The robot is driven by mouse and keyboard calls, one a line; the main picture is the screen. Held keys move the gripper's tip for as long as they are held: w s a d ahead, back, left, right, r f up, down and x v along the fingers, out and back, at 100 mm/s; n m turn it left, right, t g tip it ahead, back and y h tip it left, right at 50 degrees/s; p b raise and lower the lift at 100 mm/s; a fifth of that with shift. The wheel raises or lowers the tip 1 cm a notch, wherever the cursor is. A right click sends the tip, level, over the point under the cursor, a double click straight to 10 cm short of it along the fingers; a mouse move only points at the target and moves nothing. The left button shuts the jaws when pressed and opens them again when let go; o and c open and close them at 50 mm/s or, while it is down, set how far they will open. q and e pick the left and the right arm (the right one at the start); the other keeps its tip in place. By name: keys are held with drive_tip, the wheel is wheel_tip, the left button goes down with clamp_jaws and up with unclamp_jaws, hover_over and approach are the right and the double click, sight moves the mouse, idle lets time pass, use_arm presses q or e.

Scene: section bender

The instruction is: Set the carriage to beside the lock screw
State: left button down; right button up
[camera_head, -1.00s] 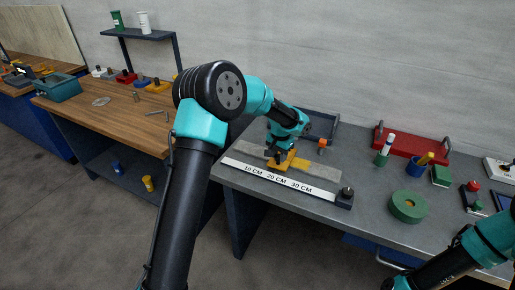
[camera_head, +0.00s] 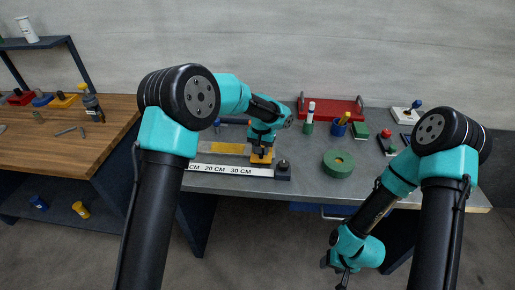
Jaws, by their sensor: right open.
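The yellow-orange carriage (camera_head: 261,158) sits on the bender's bed just past the 30 CM mark, near the right end of the white scale (camera_head: 228,170). My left gripper (camera_head: 261,149) points down at the carriage from above, touching or nearly so; its fingers are too small to tell open from shut. A dark end block with a round knob (camera_head: 283,168) stands close to the right of the carriage. I cannot tell whether this knob is the lock screw. My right gripper (camera_head: 343,277) is open and empty, hanging low in front of the bench.
A green round disc (camera_head: 338,164) lies right of the bender. A green holder (camera_head: 308,127), a blue cup (camera_head: 339,129) and a red tray (camera_head: 330,108) stand behind. A wooden bench (camera_head: 60,150) is at the left. Grey bench top near the disc is clear.

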use_arm(q)
drive_tip(key=shift+d, duration=0.2)
drive_tip(key=c, duration=0.7)
unclamp_jaws()
drive_tip(key=shift+d, duration=0.1)
drive_tip(key=shift+c, duration=0.2)
wheel_tip(320, 180, up, 18)
drive_tip(key=shift+f, duration=0.25)
